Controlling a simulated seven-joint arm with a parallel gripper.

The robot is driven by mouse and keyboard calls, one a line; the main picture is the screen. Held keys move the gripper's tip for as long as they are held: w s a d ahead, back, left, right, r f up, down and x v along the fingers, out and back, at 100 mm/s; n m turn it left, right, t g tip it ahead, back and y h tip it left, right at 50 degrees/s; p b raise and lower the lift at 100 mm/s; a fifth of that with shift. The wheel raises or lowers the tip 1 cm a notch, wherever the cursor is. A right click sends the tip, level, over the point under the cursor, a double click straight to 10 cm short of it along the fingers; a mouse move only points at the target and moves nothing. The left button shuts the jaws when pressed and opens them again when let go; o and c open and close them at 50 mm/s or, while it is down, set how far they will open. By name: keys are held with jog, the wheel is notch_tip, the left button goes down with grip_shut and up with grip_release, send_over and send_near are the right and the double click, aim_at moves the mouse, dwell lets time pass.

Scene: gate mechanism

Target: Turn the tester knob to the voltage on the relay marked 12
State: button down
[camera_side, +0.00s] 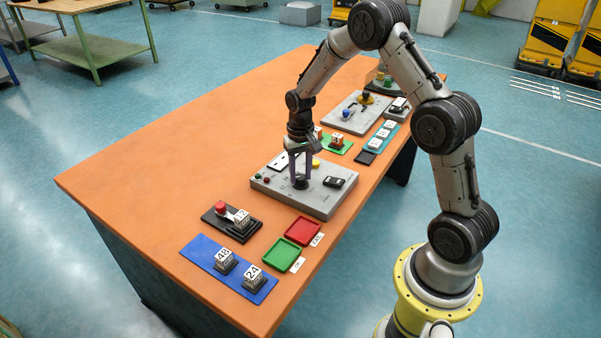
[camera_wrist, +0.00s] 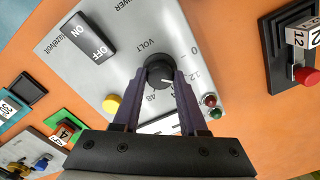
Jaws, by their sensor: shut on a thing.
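The grey tester (camera_side: 318,197) stands mid-table; its face (camera_wrist: 135,25) fills the middle of the wrist view. Its black round knob (camera_wrist: 158,70) sits among the marks 0, 12 and 48; my finger covers part of the scale. The knob's white pointer line aims right and slightly down, near or just past the 12 mark; I cannot tell exactly. My gripper (camera_wrist: 160,80) is shut on the knob, one finger on each side; it also shows upright over the tester in the side view (camera_side: 300,180). The relay marked 12 (camera_side: 241,218) sits in a black fixture (camera_side: 219,226).
The tester carries an ON/OFF switch (camera_wrist: 88,38), a yellow button (camera_wrist: 111,104) and small red and green lamps (camera_wrist: 211,106). Relays 48 (camera_side: 225,261) and 24 (camera_side: 253,277) stand on a blue mat (camera_side: 205,252). Red (camera_side: 303,231) and green (camera_side: 281,254) trays lie nearby. The table's left is clear.

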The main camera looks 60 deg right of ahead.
aim_at(300, 177)
jog(key=shift+r, duration=0.15)
jog(key=shift+c, duration=2.2)
grip_release()
notch_tip(300, 177, up, 14)
